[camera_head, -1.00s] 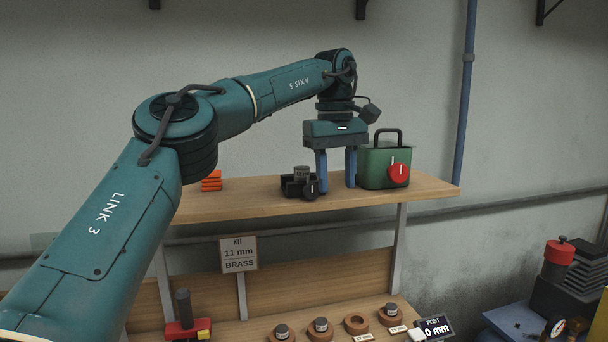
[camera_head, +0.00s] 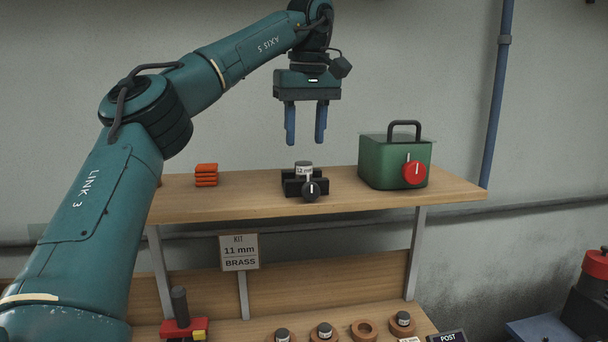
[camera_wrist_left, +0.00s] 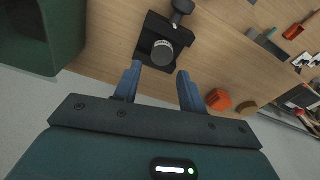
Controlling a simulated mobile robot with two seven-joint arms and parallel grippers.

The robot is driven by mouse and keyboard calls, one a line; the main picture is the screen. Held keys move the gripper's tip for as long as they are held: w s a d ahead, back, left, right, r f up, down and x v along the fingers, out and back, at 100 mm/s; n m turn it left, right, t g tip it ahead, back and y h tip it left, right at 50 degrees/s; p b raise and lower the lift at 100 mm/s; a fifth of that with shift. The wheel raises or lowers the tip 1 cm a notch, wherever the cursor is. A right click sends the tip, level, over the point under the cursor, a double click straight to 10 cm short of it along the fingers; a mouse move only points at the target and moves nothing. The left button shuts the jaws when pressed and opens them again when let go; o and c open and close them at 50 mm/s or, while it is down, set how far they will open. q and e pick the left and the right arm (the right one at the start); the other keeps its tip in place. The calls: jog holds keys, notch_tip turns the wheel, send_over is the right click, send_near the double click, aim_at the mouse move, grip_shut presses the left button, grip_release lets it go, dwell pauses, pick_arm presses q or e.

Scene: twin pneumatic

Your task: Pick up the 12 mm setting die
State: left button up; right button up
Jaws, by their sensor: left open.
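A short grey cylinder with a white label that seems to read 12 mm, the setting die (camera_head: 304,168), sits upright in a black holder (camera_head: 292,187) with a dark knob on the upper shelf. The die also shows in the left wrist view (camera_wrist_left: 162,52), in its black holder between and just beyond the fingertips. My left gripper (camera_head: 305,142) points down with its two blue fingers apart and empty. It hangs above the die, with a gap between fingertips and die. My right gripper is not in view.
A green box (camera_head: 394,165) with handle and red knob stands right of the holder. Orange blocks (camera_head: 206,175) are stacked to the left. The upper shelf (camera_head: 250,200) is otherwise clear nearby. Several round wooden rings (camera_head: 364,330), some holding dies, stand on the lower shelf.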

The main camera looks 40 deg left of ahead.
aim_at(304, 163)
pick_arm(q)
notch_tip(304, 163, down, 2)
jog(key=shift+w+a+f, duration=0.1)
jog(key=shift+f, duration=0.1)
jog(key=shift+a+f, duration=0.1)
jog(key=shift+f, duration=2.5)
grip_shut()
